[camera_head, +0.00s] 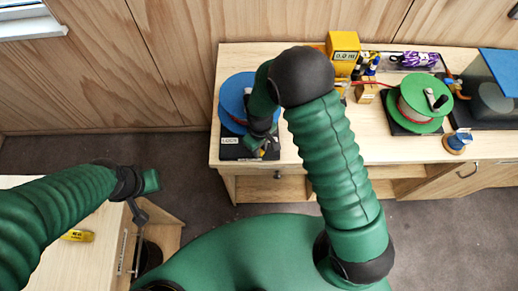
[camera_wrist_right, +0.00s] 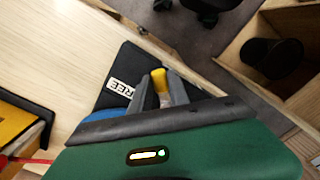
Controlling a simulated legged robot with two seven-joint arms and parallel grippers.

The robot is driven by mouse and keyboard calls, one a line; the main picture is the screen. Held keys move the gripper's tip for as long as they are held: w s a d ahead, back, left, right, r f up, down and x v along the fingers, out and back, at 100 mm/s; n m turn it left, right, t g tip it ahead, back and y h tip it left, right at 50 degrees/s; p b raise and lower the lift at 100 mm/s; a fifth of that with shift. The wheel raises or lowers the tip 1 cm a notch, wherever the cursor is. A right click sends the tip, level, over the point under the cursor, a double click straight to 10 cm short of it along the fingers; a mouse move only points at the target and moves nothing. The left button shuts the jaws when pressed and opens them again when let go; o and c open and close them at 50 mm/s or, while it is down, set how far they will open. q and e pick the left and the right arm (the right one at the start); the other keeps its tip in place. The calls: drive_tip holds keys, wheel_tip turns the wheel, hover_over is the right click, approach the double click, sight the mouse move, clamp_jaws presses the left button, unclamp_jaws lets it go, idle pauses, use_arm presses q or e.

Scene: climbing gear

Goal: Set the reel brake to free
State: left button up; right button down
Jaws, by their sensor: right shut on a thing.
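The blue reel (camera_head: 235,97) stands on a black base at the left end of the workbench, partly hidden by my right arm. The base (camera_head: 230,153) has a white LOCK label (camera_head: 229,140) at its left front. In the right wrist view a FREE label (camera_wrist_right: 124,88) lies on the black base, close to the fingers. My right gripper (camera_head: 263,148) is over the base's right front. Its fingers (camera_wrist_right: 163,90) are shut on the yellow-tipped brake lever (camera_wrist_right: 159,78), beside the FREE label. My left gripper (camera_head: 141,212) hangs low at the left, its jaws unclear.
On the workbench (camera_head: 290,155), a yellow meter (camera_head: 343,46), a green reel (camera_head: 420,98) and a small blue spool (camera_head: 457,141) stand to the right. A side table (camera_head: 95,250) with a yellow item (camera_head: 77,235) is at lower left. Carpeted floor separates them.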

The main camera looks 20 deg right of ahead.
drive_tip(key=c, duration=1.2)
unclamp_jaws()
drive_tip(key=shift+w+a, duration=0.1)
drive_tip(key=shift+w, duration=0.05)
drive_tip(key=shift+c, duration=0.2)
drive_tip(key=shift+r, duration=0.25)
wheel_tip(320, 180, up, 16)
drive_tip(key=b, duration=0.1)
drive_tip(key=shift+r+b, duration=0.15)
drive_tip(key=shift+b, duration=0.15)
